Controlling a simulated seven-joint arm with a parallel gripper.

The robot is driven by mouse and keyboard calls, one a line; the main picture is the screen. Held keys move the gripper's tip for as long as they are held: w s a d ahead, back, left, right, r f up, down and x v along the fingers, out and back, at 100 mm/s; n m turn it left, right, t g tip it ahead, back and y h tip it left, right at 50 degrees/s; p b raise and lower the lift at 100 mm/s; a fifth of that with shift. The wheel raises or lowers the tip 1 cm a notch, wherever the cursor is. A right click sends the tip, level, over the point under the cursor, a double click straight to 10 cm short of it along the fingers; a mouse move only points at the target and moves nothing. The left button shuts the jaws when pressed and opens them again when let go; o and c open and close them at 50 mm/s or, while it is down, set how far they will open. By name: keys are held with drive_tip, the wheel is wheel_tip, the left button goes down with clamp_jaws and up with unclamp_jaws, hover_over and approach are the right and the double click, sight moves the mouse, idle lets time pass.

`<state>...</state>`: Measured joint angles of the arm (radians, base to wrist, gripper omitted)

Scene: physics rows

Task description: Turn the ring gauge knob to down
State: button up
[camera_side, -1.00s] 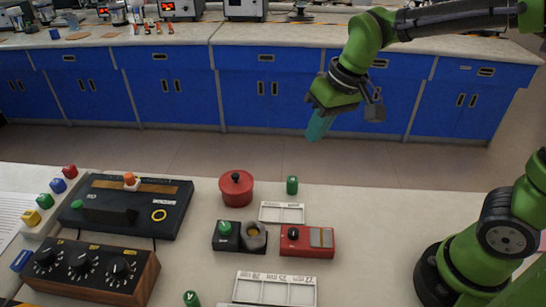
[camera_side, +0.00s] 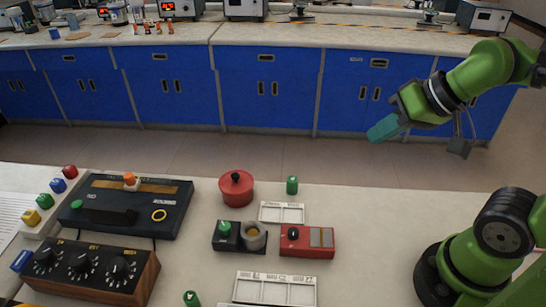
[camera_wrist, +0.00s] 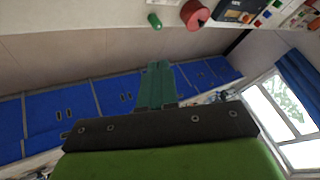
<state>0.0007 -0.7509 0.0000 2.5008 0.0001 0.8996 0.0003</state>
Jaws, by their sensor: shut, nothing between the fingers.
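My gripper (camera_side: 383,129) is shut and empty, held in the air beyond the bench's far edge, right of centre, with its teal fingers pointing left. The fingers also show in the wrist view (camera_wrist: 156,80). A wooden-sided box with three black dials (camera_side: 83,262) stands at the bench's lower left, far from my gripper. Its labels are too small to read, so I cannot tell which dial, if any, is the ring gauge knob. A black console (camera_side: 125,207) behind it has a yellow ring, an orange knob and a green knob.
A red lidded pot (camera_side: 236,189), a green cylinder (camera_side: 292,185), a black unit with a green knob (camera_side: 227,236) and a red box with a black knob (camera_side: 307,241) stand mid-bench. White trays (camera_side: 276,289) lie nearby.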

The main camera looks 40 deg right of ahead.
drive_tip(key=shift+o, duration=1.1)
drive_tip(key=shift+a, duration=0.1)
drive_tip(key=o, duration=0.5)
drive_tip(key=shift+w+a+f+n+g+y, duration=0.15)
drive_tip(key=shift+w+a+f+n+g, duration=0.15)
drive_tip(key=shift+a+f+g, duration=0.15)
drive_tip(key=shift+w+a+f+n+g+y, duration=0.2)
drive_tip(key=shift+w+a+f+g, duration=0.1)
drive_tip(key=shift+a, duration=0.25)
drive_tip(key=shift+c, duration=0.2)
drive_tip(key=m+g+h, duration=0.3)
drive_tip(key=m+g, duration=0.3)
drive_tip(key=m, duration=0.6)
hover_over(225, 226)
wheel_tip(225, 226, down, 3)
wheel_tip(225, 226, down, 16)
drive_tip(key=shift+f, duration=0.15)
drive_tip(key=shift+n, duration=0.3)
clamp_jaws()
